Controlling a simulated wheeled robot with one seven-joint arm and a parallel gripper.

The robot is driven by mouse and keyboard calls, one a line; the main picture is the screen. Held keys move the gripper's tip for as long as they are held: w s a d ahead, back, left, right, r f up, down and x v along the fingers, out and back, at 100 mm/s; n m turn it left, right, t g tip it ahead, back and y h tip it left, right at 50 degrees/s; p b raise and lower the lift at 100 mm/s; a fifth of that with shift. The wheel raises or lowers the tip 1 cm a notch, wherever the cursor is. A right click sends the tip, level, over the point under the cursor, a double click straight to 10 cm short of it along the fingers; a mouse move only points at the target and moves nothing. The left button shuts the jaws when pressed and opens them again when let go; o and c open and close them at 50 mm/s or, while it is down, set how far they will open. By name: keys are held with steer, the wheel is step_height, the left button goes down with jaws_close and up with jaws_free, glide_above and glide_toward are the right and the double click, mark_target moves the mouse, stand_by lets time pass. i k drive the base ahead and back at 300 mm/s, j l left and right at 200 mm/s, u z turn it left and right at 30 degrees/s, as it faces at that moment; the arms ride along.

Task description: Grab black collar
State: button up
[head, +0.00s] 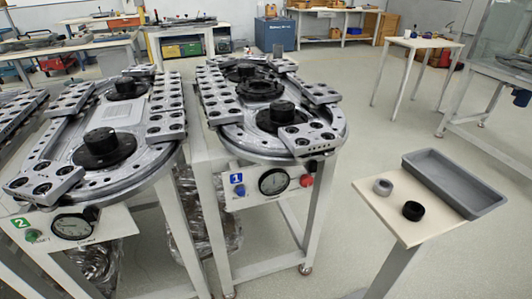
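A small black collar (413,211) sits on a light wooden-topped stand (380,206) at the lower right of the head view. It looks like a short ring with a dark opening on top. A similar grey collar (383,187) sits just behind it and to its left, apart from it. My gripper does not show in this view.
A grey open tray (488,209) lies on the stand, right of the collars, and looks empty. Ring-track table 1 (257,187) stands left of the stand, with table 2 (115,228) further left. Open floor (345,235) lies between table 1 and the stand.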

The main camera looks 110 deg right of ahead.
mark_target(414, 212)
steer(key=k+l, duration=0.1)
steer(key=k, duration=0.4)
steer(key=k+z, duration=0.1)
steer(key=k, duration=0.35)
steer(key=k+l, duration=0.2)
steer(key=k, duration=0.3)
steer(key=k+l+z, duration=0.1)
steer(key=k, duration=0.35)
steer(key=k+l, duration=0.15)
steer(key=k, duration=0.35)
steer(key=k+l+z, duration=0.1)
steer(key=k, duration=0.35)
